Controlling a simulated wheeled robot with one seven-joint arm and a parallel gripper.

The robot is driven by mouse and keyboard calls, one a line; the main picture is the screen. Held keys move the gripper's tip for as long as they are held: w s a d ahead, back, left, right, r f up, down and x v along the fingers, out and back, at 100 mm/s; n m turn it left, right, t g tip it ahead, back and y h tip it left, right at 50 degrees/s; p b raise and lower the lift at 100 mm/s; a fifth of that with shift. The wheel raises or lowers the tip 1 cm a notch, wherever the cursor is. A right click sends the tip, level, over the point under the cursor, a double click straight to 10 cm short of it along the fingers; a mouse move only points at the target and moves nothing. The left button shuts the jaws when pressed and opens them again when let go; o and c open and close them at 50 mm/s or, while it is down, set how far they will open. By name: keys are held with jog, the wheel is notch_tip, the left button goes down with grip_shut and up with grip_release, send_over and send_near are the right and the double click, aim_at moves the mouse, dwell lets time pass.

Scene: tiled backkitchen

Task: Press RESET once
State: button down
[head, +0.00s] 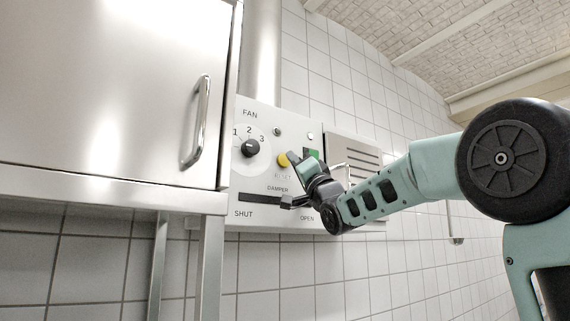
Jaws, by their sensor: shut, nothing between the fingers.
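The control panel (262,116) is on the tiled wall. A round yellow button (282,160) sits on it above a faint, hard-to-read label that looks like RESET. My gripper (293,158) is shut and empty, its tip at the right edge of the yellow button in the picture. I cannot tell whether the tip touches the button or is in front of it. My gripper and wrist hide part of the panel to the right of the button.
A steel cabinet (110,90) with a bar handle (200,120) juts out at left. A louvred box (352,150) is at right.

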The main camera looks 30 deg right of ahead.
jog(key=s+b, duration=0.2)
jog(key=s, duration=0.3)
jog(key=shift+d+b, duration=0.1)
jog(key=shift+b, duration=0.3)
dwell(0.9)
